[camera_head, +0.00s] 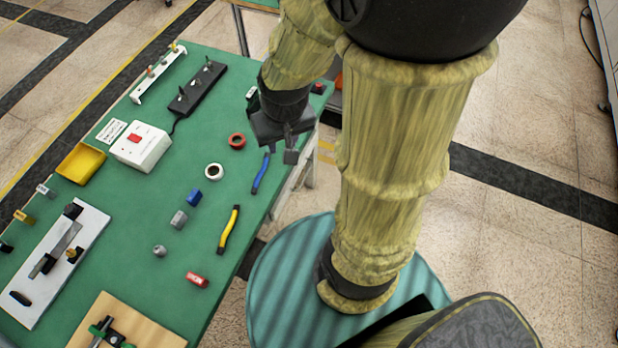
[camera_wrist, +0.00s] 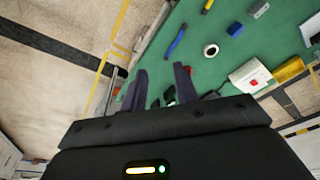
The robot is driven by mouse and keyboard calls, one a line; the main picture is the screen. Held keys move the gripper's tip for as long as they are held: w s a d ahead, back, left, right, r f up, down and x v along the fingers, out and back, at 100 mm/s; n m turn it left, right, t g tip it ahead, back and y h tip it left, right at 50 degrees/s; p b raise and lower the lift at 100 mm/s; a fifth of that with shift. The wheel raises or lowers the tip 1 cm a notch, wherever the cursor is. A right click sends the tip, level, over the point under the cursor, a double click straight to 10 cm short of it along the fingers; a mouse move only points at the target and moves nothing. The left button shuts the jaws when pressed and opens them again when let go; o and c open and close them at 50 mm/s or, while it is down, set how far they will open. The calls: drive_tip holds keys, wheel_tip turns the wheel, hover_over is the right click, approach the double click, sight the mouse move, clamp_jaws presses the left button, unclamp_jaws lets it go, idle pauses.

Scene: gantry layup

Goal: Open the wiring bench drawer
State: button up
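The wiring bench (camera_head: 130,205) has a green top and fills the left of the head view; its top also shows in the wrist view (camera_wrist: 190,28). A pale grey part (camera_head: 294,190) shows under its right edge, below my gripper; I cannot tell whether it is the drawer front or how far it is out. No drawer handle is clearly visible. My gripper (camera_head: 279,153) points down at the bench's right edge. In the wrist view its two dark fingers (camera_wrist: 162,86) stand apart with nothing between them.
A white box with a red switch (camera_head: 141,147) stands further left.

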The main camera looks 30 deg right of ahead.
drive_tip(key=d+f+n+t+y+b, duration=0.3)
drive_tip(key=d+f+n+b, duration=0.4)
drive_tip(key=f, duration=0.7)
drive_tip(key=d+f+n+t+y+b, duration=0.3)
drive_tip(key=d+f+n+b, duration=0.5)
drive_tip(key=f, duration=0.6)
drive_tip(key=s+d+f+n+t+y+b, duration=0.1)
drive_tip(key=d+f+n+t+y+b, duration=0.2)
drive_tip(key=d+f+n+b, duration=0.5)
wheel_tip(320, 180, down, 6)
drive_tip(key=n+t+b, duration=0.1)
drive_tip(key=n, duration=0.2)
drive_tip(key=shift+d+n+y, duration=0.2)
drive_tip(key=shift+n+y, duration=0.1)
drive_tip(key=shift+f, duration=0.1)
drive_tip(key=b+x, duration=0.2)
drive_tip(key=x, duration=1.5)
drive_tip(key=shift+w+a, duration=0.15)
drive_tip(key=shift+w, duration=0.05)
